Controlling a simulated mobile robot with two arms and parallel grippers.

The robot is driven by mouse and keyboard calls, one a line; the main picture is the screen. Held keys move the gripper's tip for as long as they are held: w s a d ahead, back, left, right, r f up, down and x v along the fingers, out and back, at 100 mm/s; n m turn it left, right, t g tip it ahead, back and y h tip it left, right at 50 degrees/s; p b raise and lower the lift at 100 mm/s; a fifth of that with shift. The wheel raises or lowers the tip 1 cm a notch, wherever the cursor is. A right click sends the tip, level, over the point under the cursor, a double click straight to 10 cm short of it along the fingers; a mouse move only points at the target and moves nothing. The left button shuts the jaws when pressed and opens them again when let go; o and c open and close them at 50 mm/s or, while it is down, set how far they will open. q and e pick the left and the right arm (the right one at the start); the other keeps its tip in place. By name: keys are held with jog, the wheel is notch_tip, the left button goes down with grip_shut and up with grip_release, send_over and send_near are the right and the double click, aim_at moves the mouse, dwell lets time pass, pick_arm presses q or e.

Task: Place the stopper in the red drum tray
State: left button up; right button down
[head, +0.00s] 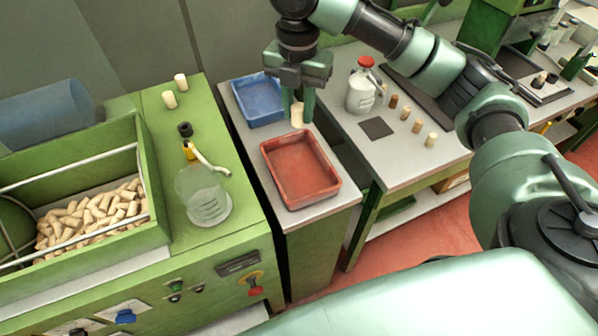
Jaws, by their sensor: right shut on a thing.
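The red drum tray (300,203) is a shallow rectangular red tray on the narrow grey-topped stand in the middle of the head view. It looks empty. My right gripper (298,116) points down just behind the tray's far edge. It is shut on a pale cork stopper (298,113), whose sides are partly hidden by the fingers. I cannot tell how high the stopper is above the stand. My left gripper is not in view.
A blue tray (233,91) sits behind the red one. The green machine's hopper (163,236) holds many corks, with a glass flask (204,194) beside it. On the right bench are a red-capped bottle (361,92), a dark square pad (376,128) and several standing stoppers (417,126).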

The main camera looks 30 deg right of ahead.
jog(key=w+n, duration=0.1)
jog(key=n, duration=0.2)
pick_arm(q)
jog(key=p, duration=0.1)
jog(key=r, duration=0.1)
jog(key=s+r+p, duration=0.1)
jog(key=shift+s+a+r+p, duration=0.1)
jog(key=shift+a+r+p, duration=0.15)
jog(key=shift+p, duration=0.1)
pick_arm(e)
send_near(299, 173)
jog(key=shift+n, duration=0.4)
notch_tip(299, 173, down, 6)
jog(key=shift+r, duration=0.2)
jog(key=c, duration=1.1)
grip_release()
jog(key=shift+f, duration=0.1)
jog(key=shift+c, duration=0.2)
pick_arm(q)
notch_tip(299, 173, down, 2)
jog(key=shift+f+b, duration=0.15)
jog(key=shift+b, duration=1)
pick_arm(e)
notch_tip(299, 173, up, 12)
